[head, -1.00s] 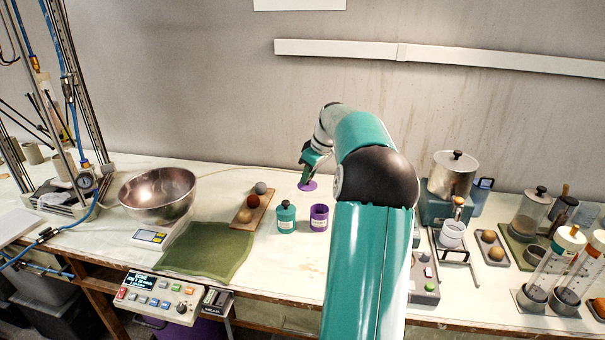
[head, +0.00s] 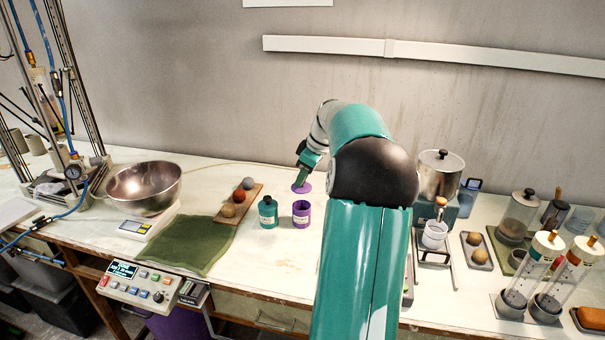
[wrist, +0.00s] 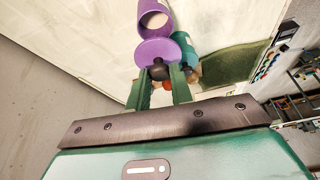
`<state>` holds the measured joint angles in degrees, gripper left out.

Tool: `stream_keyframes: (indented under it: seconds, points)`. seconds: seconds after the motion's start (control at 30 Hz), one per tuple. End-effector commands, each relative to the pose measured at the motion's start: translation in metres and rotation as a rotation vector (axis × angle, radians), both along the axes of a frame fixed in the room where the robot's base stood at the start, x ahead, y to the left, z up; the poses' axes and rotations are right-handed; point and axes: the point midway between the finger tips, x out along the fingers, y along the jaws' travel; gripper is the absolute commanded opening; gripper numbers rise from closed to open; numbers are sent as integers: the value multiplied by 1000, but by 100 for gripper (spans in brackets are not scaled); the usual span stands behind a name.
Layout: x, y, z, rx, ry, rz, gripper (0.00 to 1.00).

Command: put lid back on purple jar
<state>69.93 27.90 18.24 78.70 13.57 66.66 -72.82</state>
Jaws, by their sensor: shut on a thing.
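The purple jar (head: 301,212) stands open on the bench, with a pale label on its front. It also shows in the wrist view (wrist: 146,32), with its open mouth and pale inside visible. The purple lid (head: 301,188) is a flat disc with a dark knob. In the wrist view the lid (wrist: 150,50) is held by its knob between the green fingers of my gripper (wrist: 158,74). In the head view my gripper (head: 303,180) is behind the jar, and the lid appears just above and beyond the jar's rim, apart from it.
A wooden board (head: 237,212) with several balls and a green cloth (head: 190,244) lie further left.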

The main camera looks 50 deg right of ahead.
Motion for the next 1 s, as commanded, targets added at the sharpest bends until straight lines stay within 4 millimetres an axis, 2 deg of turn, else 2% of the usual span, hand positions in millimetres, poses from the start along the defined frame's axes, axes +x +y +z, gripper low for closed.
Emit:
stream_keyframes:
  seconds: [0.6, 1.0]
  points:
    - [0, 0, -51, 0, 0, 1, 1]
    - [-1, -1, -58, -1, 0, 2, 1]
